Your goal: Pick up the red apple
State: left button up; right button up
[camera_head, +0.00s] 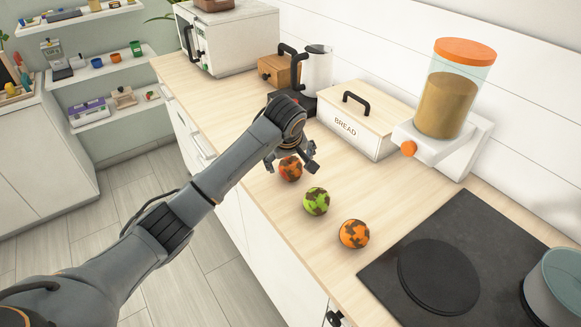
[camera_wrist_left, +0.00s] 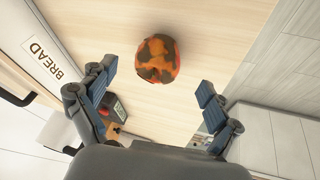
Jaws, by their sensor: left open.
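A round red-orange fruit with dark brown patches (camera_head: 290,169), the reddest of three patchy round fruits, sits on the wooden counter. It is most likely the red apple. My left gripper (camera_head: 293,161) is open and empty just above and beside it, partly covering it in the head view. In the left wrist view the fruit (camera_wrist_left: 157,58) lies ahead of the spread fingers (camera_wrist_left: 158,78), roughly centred between them and not visibly touched. My right gripper is not in view.
A green patchy fruit (camera_head: 316,201) and an orange one (camera_head: 354,234) sit nearer on the counter. A bread box (camera_head: 345,132), a dispenser (camera_head: 447,100) and a black hob (camera_head: 480,240) stand along it. A coffee maker is partly hidden behind my arm.

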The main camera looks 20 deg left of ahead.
aim_at(290, 166)
pick_arm(q)
jog(key=p+x, duration=0.1)
jog(key=x, duration=0.3)
jog(key=shift+w+a+f, duration=0.15)
jog(key=shift+w+a, duration=0.05)
jog(key=shift+x, duration=1.1)
jog(key=shift+w+f, duration=0.1)
jog(key=shift+f, duration=0.2)
jog(key=c, duration=1.3)
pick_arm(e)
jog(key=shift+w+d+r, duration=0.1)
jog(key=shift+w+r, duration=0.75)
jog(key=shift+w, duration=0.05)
